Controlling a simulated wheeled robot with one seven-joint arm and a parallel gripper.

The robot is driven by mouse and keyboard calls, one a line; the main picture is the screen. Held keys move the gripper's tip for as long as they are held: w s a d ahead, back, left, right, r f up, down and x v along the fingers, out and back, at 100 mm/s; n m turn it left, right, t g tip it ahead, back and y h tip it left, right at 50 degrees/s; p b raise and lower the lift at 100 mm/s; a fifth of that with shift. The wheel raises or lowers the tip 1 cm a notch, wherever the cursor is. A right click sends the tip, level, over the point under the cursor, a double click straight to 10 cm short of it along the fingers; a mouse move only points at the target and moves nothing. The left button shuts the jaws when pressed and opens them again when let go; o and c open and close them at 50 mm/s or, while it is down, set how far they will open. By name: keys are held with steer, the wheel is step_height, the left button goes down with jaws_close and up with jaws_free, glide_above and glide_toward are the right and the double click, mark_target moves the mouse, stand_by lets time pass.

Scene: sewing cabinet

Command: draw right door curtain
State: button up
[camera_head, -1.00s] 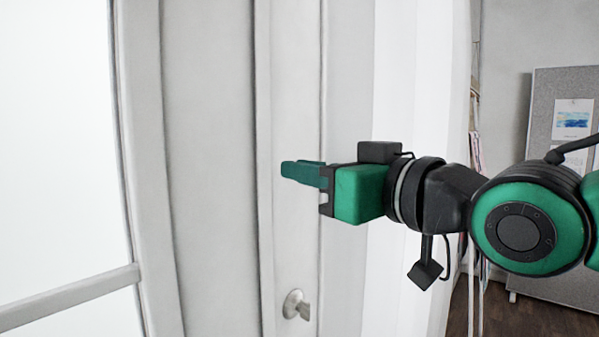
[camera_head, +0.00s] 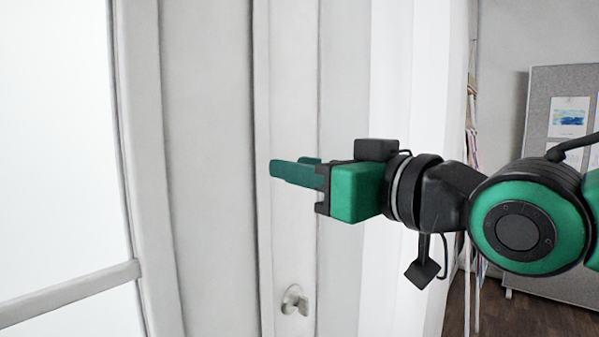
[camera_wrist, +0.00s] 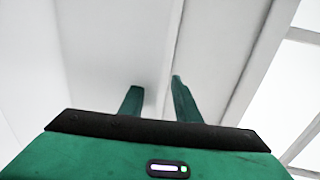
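The white curtain (camera_head: 408,75) hangs in vertical folds at the right of the door frame in the head view, partly hidden behind my arm. My gripper (camera_head: 287,165) points left, with its green fingers in front of the pale door frame (camera_head: 205,120), left of the curtain. In the wrist view my gripper (camera_wrist: 157,86) shows two fingers apart, with pale surfaces beyond them. No cloth is clearly seen between the fingers. I cannot tell whether the fingers touch the frame.
A metal key or knob (camera_head: 295,300) sits on the frame below my gripper. Bright glass (camera_head: 55,130) with a crossbar (camera_head: 70,298) fills the left. A grey pinboard (camera_head: 540,105) with pictures stands at the far right above a dark wooden floor (camera_head: 535,318).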

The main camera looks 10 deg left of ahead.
steer(key=v, duration=1)
steer(key=shift+d, duration=0.2)
steer(key=shift+s, duration=0.1)
